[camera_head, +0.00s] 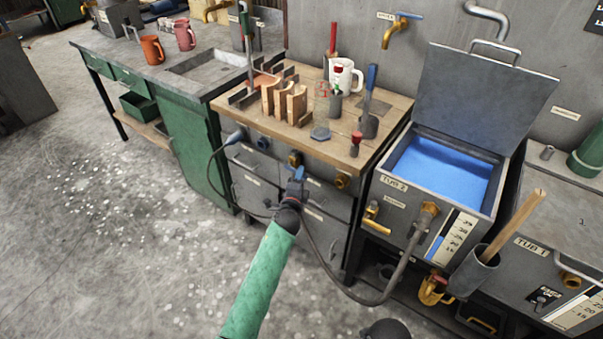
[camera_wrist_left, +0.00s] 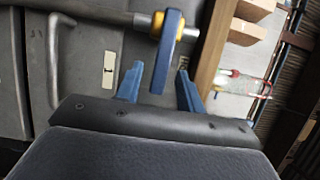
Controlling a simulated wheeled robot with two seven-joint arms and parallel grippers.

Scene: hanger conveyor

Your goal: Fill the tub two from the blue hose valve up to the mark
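Tub 2 (camera_head: 398,187) is a grey metal box with its lid raised and blue liquid (camera_head: 440,168) inside. A white numbered gauge (camera_head: 455,237) is on its front; its exact level and mark are too small to read. A dark hose (camera_head: 345,290) runs from the tub's brass fitting in a low loop toward my left gripper. My left gripper (camera_head: 297,172) is by the bench front. In the left wrist view, a blue valve lever (camera_wrist_left: 170,45) on a yellow hub stands between its open blue fingers (camera_wrist_left: 159,87), with gaps on both sides. My right gripper is out of view.
The wooden bench top (camera_head: 300,140) holds a rack, a white mug (camera_head: 345,75) and tools. Tub 1 (camera_head: 560,265) stands at the right, with a grey cylinder (camera_head: 474,272) holding a wooden stick beside it. The floor at left is clear.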

